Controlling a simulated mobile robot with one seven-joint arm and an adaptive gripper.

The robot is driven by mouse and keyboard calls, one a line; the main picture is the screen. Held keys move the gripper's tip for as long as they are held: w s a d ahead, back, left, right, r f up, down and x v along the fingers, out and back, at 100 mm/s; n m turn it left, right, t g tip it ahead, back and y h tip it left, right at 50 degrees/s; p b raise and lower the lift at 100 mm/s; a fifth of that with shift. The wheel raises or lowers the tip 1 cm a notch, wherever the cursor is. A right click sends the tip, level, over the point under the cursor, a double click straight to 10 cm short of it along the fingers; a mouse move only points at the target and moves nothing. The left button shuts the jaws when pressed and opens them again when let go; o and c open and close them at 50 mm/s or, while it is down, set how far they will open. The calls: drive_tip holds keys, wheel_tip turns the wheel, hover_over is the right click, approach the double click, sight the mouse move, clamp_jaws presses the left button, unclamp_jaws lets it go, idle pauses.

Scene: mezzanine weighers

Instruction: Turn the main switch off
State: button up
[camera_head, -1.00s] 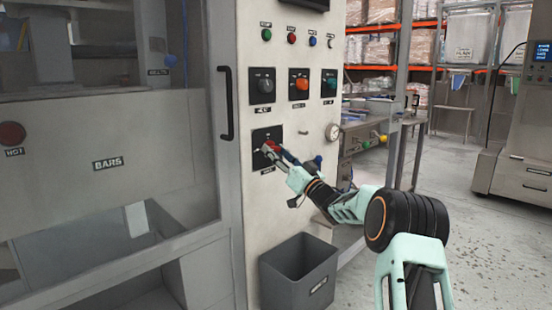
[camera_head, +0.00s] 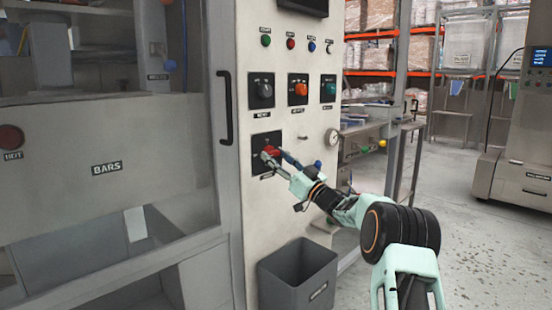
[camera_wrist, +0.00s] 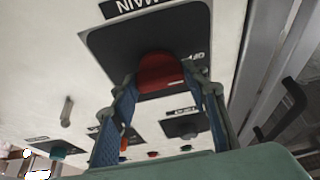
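The main switch is a red knob (camera_head: 271,151) on a black square plate (camera_head: 260,140), low on the pale control panel. In the wrist view the red knob (camera_wrist: 160,72) sits between my two fingers, under a plate label reading "MAIN", seen upside down. A small mark that looks like "OFF" shows on the plate right of the knob. My gripper (camera_head: 268,159) reaches the panel from the lower right. In the wrist view the blue pads of my gripper (camera_wrist: 160,85) lie against both sides of the knob. The knob's exact angle is hard to read.
Above are a black selector (camera_head: 264,89), an orange selector (camera_head: 300,88) and a teal selector (camera_head: 328,87). A gauge (camera_head: 332,136) is to the right. A grey bin (camera_head: 297,280) stands below, and a door handle (camera_head: 225,107) is left of the panel.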

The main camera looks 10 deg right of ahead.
drive_tip(key=o, duration=0.4)
drive_tip(key=shift+o, duration=0.2)
drive_tip(key=v, duration=1.2)
drive_tip(key=shift+r, duration=0.1)
